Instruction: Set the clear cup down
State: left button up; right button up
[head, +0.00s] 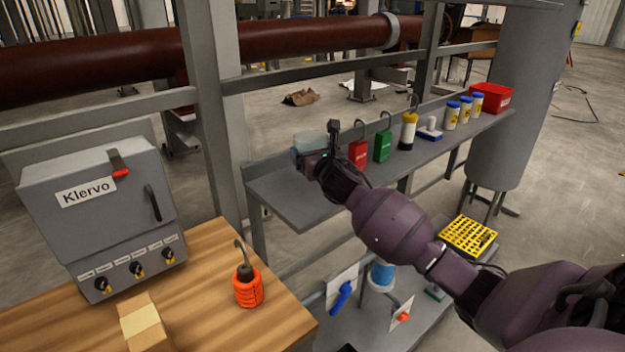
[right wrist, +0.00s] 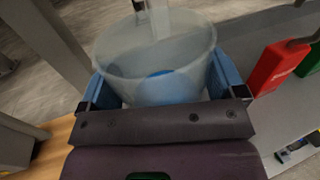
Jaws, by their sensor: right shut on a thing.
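The clear cup (head: 309,141) is a translucent cup at the left end of the grey shelf (head: 283,198). In the right wrist view the cup (right wrist: 155,62) stands between the two blue fingers, with something blue showing through its wall. My right gripper (head: 308,158) is shut on the cup; it also shows in the right wrist view (right wrist: 158,90). The gripper hides the cup's base in the head view, so I cannot tell whether it touches the shelf. My left gripper is not in view.
A wooden table (head: 205,290) with a grey Klervo box (head: 98,205) is at left.

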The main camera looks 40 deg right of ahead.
jog(key=shift+f+b, duration=0.7)
jog(key=shift+f, duration=2.9)
jog(key=shift+f, duration=0.2)
jog(key=o, duration=0.7)
jog(key=shift+c, duration=0.2)
jog(key=shift+r, duration=0.15)
